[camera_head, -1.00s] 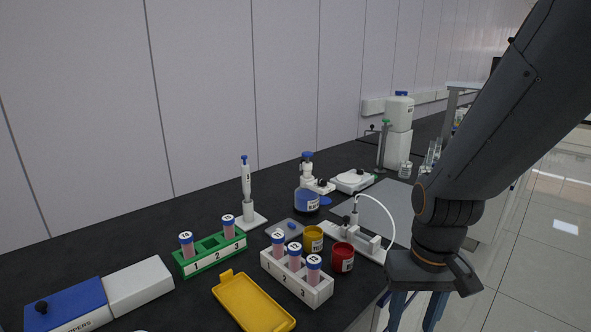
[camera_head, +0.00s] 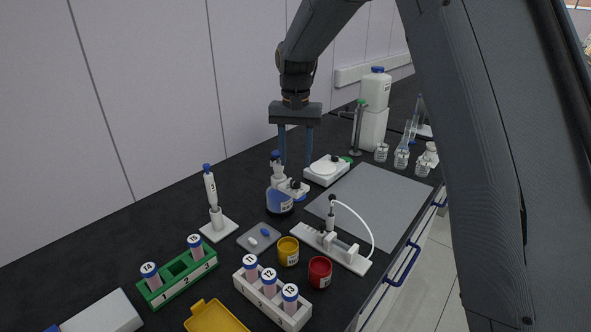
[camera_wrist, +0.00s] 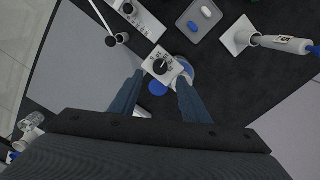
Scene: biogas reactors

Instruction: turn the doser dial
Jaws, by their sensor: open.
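The doser is a bottle of blue liquid (camera_head: 279,201) with a white head and blue top, standing upright on the dark bench. Its dial (camera_head: 295,185) is a dark knob on the white side arm. In the wrist view the dial (camera_wrist: 162,66) is a black knob with a pointer on a white marked plate. My gripper (camera_head: 296,162) points down, open and empty, above and just behind the doser in the head view. In the wrist view its fingertips (camera_wrist: 160,78) lie on either side of the dial's lower edge. I see no clear contact.
A white balance (camera_head: 326,170) stands close behind the doser. A pipette on a stand (camera_head: 213,205) and a grey tray with capsules (camera_head: 259,238) are to the left and front. A white device with a tube (camera_head: 330,248) and yellow and red jars are in front.

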